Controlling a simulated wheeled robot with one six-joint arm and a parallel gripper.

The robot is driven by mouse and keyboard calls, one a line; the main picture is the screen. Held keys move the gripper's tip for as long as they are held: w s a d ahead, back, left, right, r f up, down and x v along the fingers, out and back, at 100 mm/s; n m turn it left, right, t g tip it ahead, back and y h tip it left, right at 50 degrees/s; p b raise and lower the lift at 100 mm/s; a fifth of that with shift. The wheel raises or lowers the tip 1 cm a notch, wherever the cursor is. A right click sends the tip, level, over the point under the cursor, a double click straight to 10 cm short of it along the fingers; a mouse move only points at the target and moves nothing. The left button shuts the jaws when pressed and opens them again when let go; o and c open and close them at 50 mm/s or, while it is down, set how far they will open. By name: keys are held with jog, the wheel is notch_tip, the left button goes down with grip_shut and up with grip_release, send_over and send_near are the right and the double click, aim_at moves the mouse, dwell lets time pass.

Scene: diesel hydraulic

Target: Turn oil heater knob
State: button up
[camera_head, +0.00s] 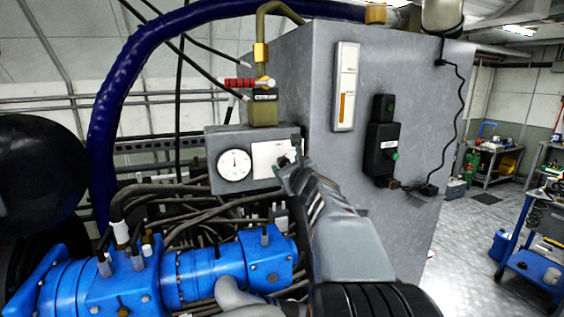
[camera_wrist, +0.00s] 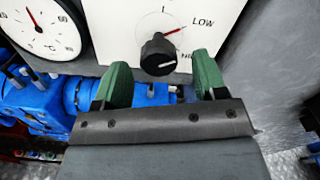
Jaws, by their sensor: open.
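The oil heater knob (camera_wrist: 158,56) is a small black dial on a white panel (camera_wrist: 118,30) with a scale; the word LOW and a red line are to its upper right. In the head view the panel (camera_head: 266,158) sits beside a round gauge, and my gripper (camera_head: 287,166) is at its right end, partly covering the knob. In the wrist view my gripper (camera_wrist: 163,85) is open, with one green fingertip on each side below the knob. The knob appears centred between them, with visible gaps on both sides. I cannot tell the remaining depth to it.
A round white gauge (camera_head: 235,165) is left of the panel. A blue pump (camera_head: 200,275) and several hoses lie below. The grey tank (camera_head: 310,110) rises behind, with a black switch box (camera_head: 382,145) on its face. A blue cart (camera_head: 535,240) stands far right.

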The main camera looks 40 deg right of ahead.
aim_at(282, 163)
jog(key=shift+p+x, duration=0.3)
jog(key=shift+x, duration=1.75)
jog(key=shift+c, duration=0.2)
jog(key=c, duration=0.9)
